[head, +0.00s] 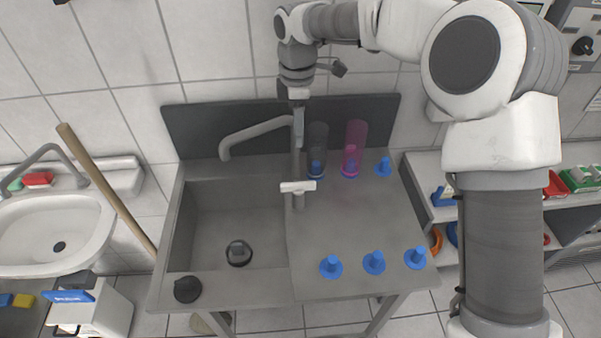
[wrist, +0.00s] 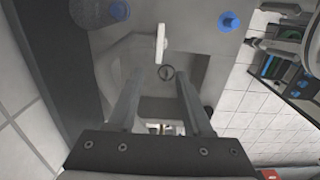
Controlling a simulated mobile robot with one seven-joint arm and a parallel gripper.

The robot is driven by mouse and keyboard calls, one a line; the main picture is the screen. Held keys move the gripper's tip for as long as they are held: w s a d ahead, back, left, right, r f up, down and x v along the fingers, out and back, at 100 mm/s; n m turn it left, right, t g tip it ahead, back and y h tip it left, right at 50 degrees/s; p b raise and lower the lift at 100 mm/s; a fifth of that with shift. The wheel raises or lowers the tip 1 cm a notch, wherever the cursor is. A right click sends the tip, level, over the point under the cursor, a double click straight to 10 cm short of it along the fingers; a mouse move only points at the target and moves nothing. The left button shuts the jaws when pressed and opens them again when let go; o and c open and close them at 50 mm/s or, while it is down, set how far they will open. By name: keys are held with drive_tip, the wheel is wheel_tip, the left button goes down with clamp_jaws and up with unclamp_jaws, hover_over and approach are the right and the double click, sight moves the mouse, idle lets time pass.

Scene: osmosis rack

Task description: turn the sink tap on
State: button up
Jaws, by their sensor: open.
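The grey sink (head: 181,225) has a basin on its left and a flat drainboard on its right. The tap's curved grey spout (head: 250,132) reaches over the basin from the back. A short white bar, which looks like the tap lever (head: 298,187), stands near the basin's right edge; it also shows in the wrist view (wrist: 160,45). My gripper (head: 298,142) points down at the back of the sink, close to the tap. In the wrist view my gripper (wrist: 160,72) is open, its two fingers apart, with the white bar just beyond the fingertips. I cannot tell whether they touch. No water shows.
A clear cylinder (head: 318,140) and a pink cylinder (head: 355,140) stand right of my gripper. Several blue pieces (head: 374,262) sit on the drainboard. A black round piece (head: 188,289) sits on the front rim. A wooden handle (head: 105,185) leans at left.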

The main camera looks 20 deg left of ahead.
sight(298, 183)
wheel_tip(298, 183, down, 17)
drive_tip(key=shift+f+p, duration=0.2)
drive_tip(key=shift+p, duration=0.7)
clamp_jaws()
